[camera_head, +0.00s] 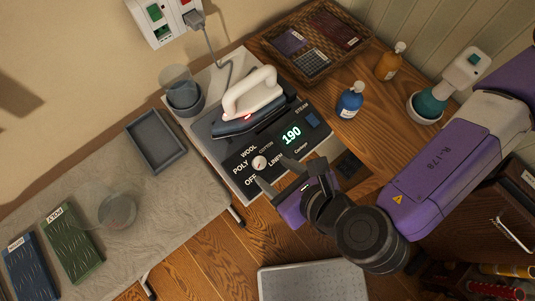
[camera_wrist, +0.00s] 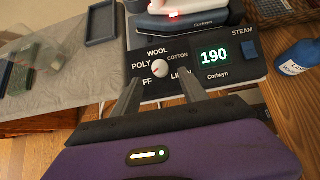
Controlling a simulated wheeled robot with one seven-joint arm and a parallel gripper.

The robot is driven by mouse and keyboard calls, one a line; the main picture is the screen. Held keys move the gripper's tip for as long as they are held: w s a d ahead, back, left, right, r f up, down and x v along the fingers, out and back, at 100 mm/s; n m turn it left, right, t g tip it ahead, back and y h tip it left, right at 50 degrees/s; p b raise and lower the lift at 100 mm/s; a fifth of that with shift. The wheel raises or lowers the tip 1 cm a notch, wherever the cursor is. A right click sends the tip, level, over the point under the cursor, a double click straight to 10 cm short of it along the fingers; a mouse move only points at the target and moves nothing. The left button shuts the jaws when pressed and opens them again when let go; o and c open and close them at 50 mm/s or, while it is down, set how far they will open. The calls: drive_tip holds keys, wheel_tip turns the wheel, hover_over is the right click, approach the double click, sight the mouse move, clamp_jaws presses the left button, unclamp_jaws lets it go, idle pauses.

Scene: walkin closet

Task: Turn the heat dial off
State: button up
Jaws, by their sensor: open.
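The heat dial (camera_head: 259,162) is a small round white knob with a red mark, on the dark front panel of the ironing station (camera_head: 213,140). The labels OFF, POLY, WOOL, COTTON and LINEN surround it. In the wrist view one finger (camera_wrist: 128,97) partly covers the OFF label.
A white iron (camera_head: 252,93) rests on the station behind the dial. A blue button (camera_head: 312,120) marked STEAM lies right of the display. A blue bottle (camera_head: 350,100) stands farther right. A grey tray (camera_head: 156,140) and a clear cup (camera_head: 117,210) are on the ironing cloth at left.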

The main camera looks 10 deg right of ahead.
drive_tip(key=shift+p+v, duration=0.85)
drive_tip(key=shift+v, duration=0.25)
